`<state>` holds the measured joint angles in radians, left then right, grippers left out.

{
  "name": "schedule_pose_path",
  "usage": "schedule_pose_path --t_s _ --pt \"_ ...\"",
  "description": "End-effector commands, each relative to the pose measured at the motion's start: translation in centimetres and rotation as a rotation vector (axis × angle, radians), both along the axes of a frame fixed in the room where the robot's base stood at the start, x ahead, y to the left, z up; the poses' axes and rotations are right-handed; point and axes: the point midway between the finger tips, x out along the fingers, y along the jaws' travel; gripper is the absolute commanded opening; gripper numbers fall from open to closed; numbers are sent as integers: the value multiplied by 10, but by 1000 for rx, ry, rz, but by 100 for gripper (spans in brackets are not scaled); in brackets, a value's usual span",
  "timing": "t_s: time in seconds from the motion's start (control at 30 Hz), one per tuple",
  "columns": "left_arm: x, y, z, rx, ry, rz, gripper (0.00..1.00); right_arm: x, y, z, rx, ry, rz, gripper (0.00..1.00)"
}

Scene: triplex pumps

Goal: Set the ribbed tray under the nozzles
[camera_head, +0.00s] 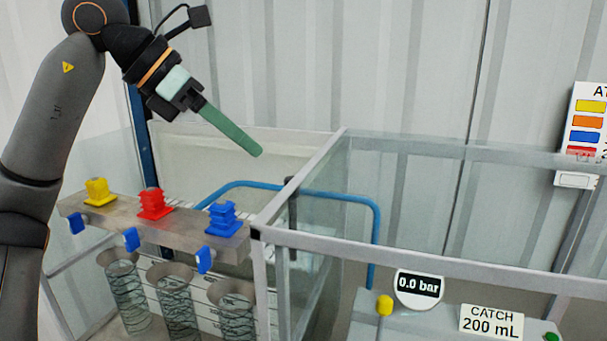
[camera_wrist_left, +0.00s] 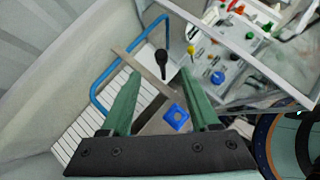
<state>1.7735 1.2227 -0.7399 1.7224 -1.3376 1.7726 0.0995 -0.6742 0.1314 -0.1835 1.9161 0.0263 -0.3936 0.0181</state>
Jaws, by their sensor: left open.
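My left gripper (camera_head: 257,151) hangs in the air above and behind the metal manifold block (camera_head: 185,228). In the left wrist view its two green fingers (camera_wrist_left: 156,82) are apart, with nothing held between them. A white ribbed surface (camera_wrist_left: 86,128) shows left of the fingers in the left wrist view; I cannot tell whether it is the ribbed tray. Several glass cylinders with funnel tops (camera_head: 178,300) stand below the block's blue levers (camera_head: 131,239). The nozzles are not clear. My right gripper is out of view.
Yellow (camera_head: 97,192), red (camera_head: 153,204) and blue (camera_head: 224,218) valve knobs top the block. A clear-walled enclosure with a grey frame (camera_head: 410,255) stands to the right. A blue tube rail (camera_head: 330,194) and a gauge reading 0.0 bar (camera_head: 419,288) are nearby.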

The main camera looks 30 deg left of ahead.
Motion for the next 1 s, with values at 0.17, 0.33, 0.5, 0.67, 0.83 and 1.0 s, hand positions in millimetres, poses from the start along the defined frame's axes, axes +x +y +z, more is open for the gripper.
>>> schedule_pose_path --t_s 0.17,0.33,0.5,0.67,0.83,1.0 --pt "17 -11 -23 1 5 0 62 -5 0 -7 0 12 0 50" --pt "39 -24 -48 0 3 -1 62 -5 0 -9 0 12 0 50" --pt "57 -36 -69 0 2 -1 62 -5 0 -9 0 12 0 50" --pt "67 -42 -80 -1 1 0 62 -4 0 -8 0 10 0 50" --pt "71 -44 -84 -2 0 0 62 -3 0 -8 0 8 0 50" --pt "71 -44 -85 -2 0 0 62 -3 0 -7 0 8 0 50"
